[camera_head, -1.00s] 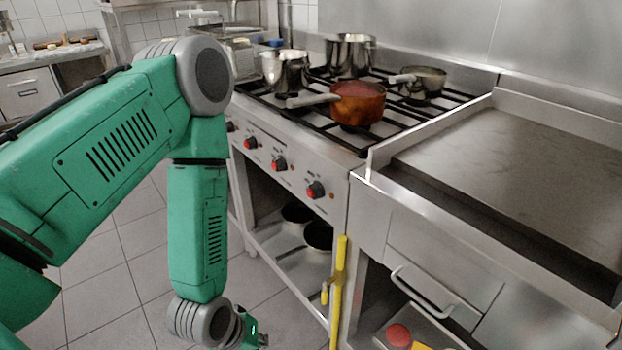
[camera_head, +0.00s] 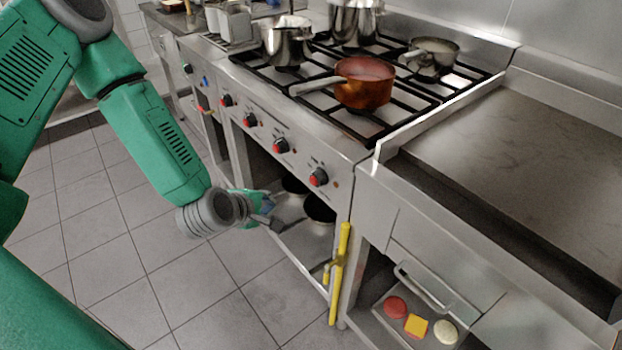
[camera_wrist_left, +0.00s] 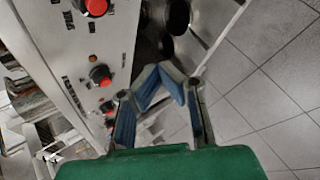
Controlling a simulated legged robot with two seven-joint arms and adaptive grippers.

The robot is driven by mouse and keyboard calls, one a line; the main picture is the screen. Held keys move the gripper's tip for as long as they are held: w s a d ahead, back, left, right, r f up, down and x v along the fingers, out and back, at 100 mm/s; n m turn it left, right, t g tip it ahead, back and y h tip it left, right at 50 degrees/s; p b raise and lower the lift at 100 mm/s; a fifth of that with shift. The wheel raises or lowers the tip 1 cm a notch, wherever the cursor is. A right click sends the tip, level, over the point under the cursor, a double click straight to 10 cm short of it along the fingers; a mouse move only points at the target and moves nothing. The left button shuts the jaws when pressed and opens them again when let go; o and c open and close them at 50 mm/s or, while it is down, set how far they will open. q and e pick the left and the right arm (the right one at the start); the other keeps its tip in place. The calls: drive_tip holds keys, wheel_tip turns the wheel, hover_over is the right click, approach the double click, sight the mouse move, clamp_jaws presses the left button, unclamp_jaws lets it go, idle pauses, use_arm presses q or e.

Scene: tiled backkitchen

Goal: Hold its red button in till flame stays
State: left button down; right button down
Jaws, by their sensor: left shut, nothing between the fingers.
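Several knobs with red centres line the steel stove front: a right-hand one (camera_head: 319,178), a middle one (camera_head: 281,147), and others farther left (camera_head: 250,120). In the left wrist view, red-centred knobs (camera_wrist_left: 101,75) show on the panel at left, one near the top edge (camera_wrist_left: 97,7). My left gripper (camera_head: 268,208) is in front of the stove, below the knob row and apart from it. In its wrist view, the blue-padded fingers (camera_wrist_left: 162,74) meet at the tips, empty. No flame is visible. My right gripper is out of view.
A copper pan (camera_head: 364,88) and steel pots (camera_head: 285,42) stand on the burner grates. Dark pans (camera_head: 320,208) sit on the shelf below. Tiled floor (camera_head: 110,240) at left is free.

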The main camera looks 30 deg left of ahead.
sight(313, 181)
use_arm(q)
drive_tip(key=shift+w+d, duration=0.1)
drive_tip(key=w+d+b, duration=0.1)
drive_tip(key=w+d, duration=0.2)
drive_tip(key=w, duration=0.5)
drive_tip(key=shift+d, duration=0.25)
idle(1.4)
drive_tip(key=shift+w+d+r, duration=0.15)
drive_tip(key=shift+w+d, duration=0.05)
drive_tip(key=shift+w, duration=0.1)
drive_tip(key=shift+w+d, duration=0.15)
drive_tip(key=shift+w, duration=0.2)
idle(4.8)
